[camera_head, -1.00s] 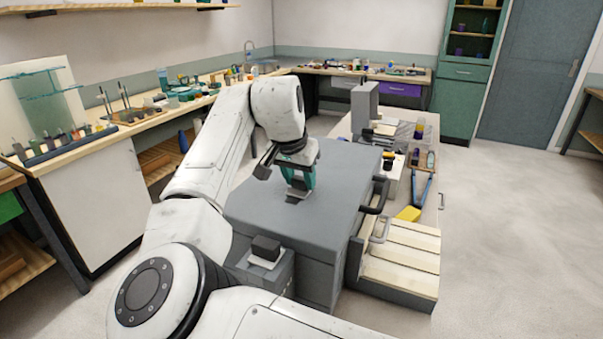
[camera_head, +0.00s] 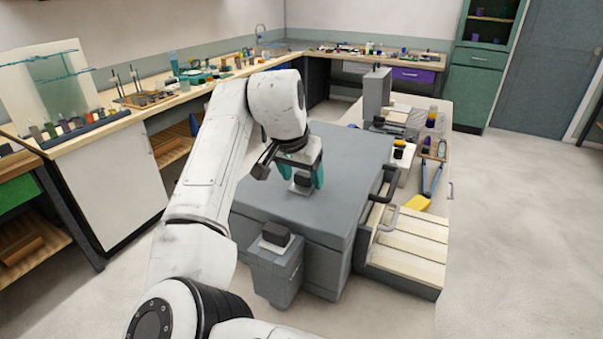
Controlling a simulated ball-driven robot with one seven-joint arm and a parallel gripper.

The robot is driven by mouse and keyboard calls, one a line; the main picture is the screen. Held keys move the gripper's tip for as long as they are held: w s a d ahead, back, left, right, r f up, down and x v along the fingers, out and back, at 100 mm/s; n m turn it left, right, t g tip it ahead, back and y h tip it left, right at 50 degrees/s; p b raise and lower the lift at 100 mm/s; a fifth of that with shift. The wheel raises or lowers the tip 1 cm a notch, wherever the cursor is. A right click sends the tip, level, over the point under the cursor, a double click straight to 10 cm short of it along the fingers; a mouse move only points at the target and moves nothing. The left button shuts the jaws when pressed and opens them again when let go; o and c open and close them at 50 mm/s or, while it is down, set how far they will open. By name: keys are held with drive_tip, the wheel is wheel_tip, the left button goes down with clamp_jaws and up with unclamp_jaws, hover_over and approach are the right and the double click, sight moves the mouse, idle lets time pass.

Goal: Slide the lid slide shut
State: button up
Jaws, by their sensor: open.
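The large grey box (camera_head: 335,215) has a flat grey lid on top. A small dark block on a pale plate (camera_head: 301,187) sits on this lid; I take it for the lid slide, though I cannot tell how far open it is. My gripper (camera_head: 302,180) has teal fingers and points down over it. The fingers are apart, one on each side of the dark block. I cannot tell whether they touch it. The wrist hides part of the lid behind it.
A smaller grey box with a dark knob (camera_head: 276,234) stands at the large box's front. Dark handles (camera_head: 381,184) stick out on its right, beside a slatted wooden top (camera_head: 410,240). A yellow item (camera_head: 416,203) and tools lie behind. Open floor lies to the right.

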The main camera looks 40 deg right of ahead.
drive_tip(key=b+v, duration=0.1)
drive_tip(key=v, duration=0.9)
drive_tip(key=shift+r, duration=0.4)
drive_tip(key=shift+a, duration=0.1)
